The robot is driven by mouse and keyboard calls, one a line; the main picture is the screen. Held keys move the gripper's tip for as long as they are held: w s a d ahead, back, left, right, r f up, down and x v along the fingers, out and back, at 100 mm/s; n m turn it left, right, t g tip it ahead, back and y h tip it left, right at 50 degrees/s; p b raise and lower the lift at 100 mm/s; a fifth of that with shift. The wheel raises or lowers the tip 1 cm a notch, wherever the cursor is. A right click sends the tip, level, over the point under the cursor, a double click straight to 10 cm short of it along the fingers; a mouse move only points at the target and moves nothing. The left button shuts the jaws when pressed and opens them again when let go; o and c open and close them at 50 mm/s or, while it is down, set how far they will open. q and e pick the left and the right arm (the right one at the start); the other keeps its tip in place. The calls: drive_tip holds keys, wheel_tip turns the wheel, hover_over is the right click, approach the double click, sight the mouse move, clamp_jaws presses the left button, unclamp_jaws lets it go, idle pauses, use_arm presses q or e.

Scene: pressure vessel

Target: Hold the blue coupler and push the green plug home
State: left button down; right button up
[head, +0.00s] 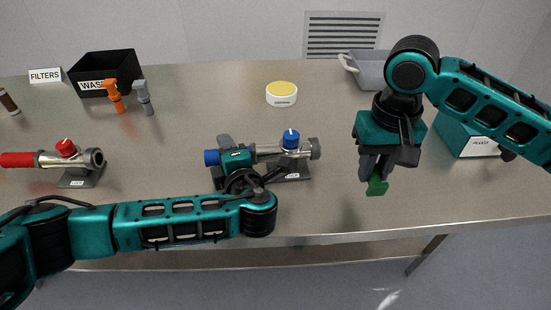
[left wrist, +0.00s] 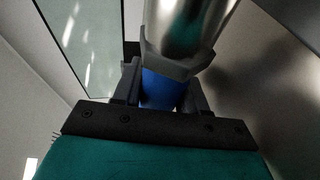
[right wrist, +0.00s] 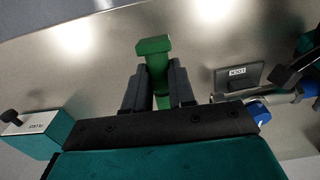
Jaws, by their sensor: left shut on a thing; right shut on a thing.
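The blue coupler (head: 211,157) is on the left end of a metal vessel (head: 266,151) that lies level on a dark stand with a blue knob (head: 291,138) on top. My left gripper (head: 235,160) is shut on the coupler; in the left wrist view the blue coupler (left wrist: 162,88) sits between the fingers, against the metal tube. The green plug (head: 377,186) is gripped by my right gripper (head: 376,172), above the table right of the vessel and apart from it. In the right wrist view the green plug (right wrist: 153,46) sticks out past the fingertips.
A second vessel with a red end (head: 18,159) and red knob stands at the left. A teal box (head: 459,139) stands right.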

drive_tip(key=shift+w+f+n, duration=0.15)
drive_tip(key=shift+w+n, duration=0.25)
drive_tip(key=shift+n, duration=0.1)
drive_tip(key=w+d+f+n, duration=0.1)
drive_tip(key=w+n, duration=0.2)
drive_tip(key=n, duration=0.1)
drive_tip(key=w+d+f+n, duration=0.1)
drive_tip(key=w+n, duration=0.2)
drive_tip(key=n, duration=0.2)
drive_tip(key=w+d+f+n+h, duration=0.1)
drive_tip(key=w+d+n, duration=0.1)
drive_tip(key=n, duration=0.3)
drive_tip(key=shift+w+d, duration=0.1)
drive_tip(key=shift+w, duration=0.5)
drive_tip(key=shift+w+d+f+n, duration=0.1)
drive_tip(key=shift+w+d+n, duration=0.3)
drive_tip(key=shift+n, duration=0.6)
drive_tip(key=shift+w+d+f+n, duration=0.1)
drive_tip(key=shift+w+d+n, duration=0.3)
drive_tip(key=shift+n, duration=0.6)
drive_tip(key=shift+a, duration=0.1)
drive_tip(key=shift+s+a, duration=0.15)
drive_tip(key=shift+a, duration=2.75)
